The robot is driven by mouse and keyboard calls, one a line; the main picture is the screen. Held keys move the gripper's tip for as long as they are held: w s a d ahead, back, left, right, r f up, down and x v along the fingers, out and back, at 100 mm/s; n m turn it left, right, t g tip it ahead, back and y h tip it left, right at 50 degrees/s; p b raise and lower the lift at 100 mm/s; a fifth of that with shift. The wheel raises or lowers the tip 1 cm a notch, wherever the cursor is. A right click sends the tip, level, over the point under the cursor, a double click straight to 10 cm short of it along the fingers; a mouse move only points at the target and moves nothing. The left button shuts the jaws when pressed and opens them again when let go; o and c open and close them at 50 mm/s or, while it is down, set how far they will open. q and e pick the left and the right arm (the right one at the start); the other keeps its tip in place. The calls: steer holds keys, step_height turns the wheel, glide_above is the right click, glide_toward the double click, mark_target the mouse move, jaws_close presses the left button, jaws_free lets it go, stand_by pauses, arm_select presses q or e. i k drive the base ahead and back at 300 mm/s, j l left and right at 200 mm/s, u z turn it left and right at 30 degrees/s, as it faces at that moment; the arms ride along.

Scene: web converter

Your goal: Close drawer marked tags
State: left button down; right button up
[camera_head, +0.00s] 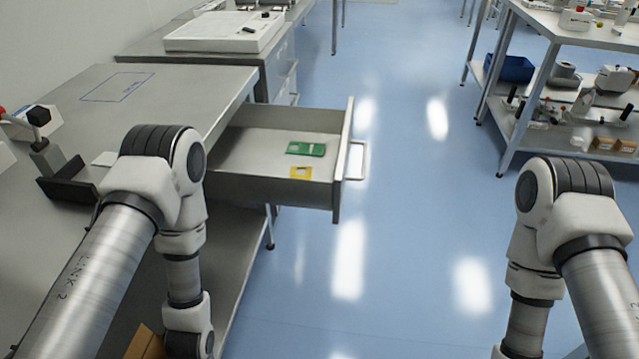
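An open drawer (270,132) sticks out to the right from under the grey worktop (190,100). A green item (305,148) and a yellow tag-like item (300,172) lie inside it. The drawer's bar handle (361,160) is on its right-hand front panel. I cannot read any marking on the drawer from here. My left arm comes in from the left and bends down beside the worktop, short of the drawer. My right arm is at the right, over the floor. Both grippers are out of the picture, below its lower edge.
A second bench with a white tray (225,32) stands beyond the drawer. A shelf rack (560,28) with bottles and a blue bin (510,67) is at the upper right. A black holder (72,185) stands on the worktop at left. The blue floor right of the drawer is clear.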

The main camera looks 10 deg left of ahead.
mark_target(249, 162)
steer(key=i+l+u, duration=0.45)
steer(key=i+l, duration=0.25)
steer(key=l, duration=0.1)
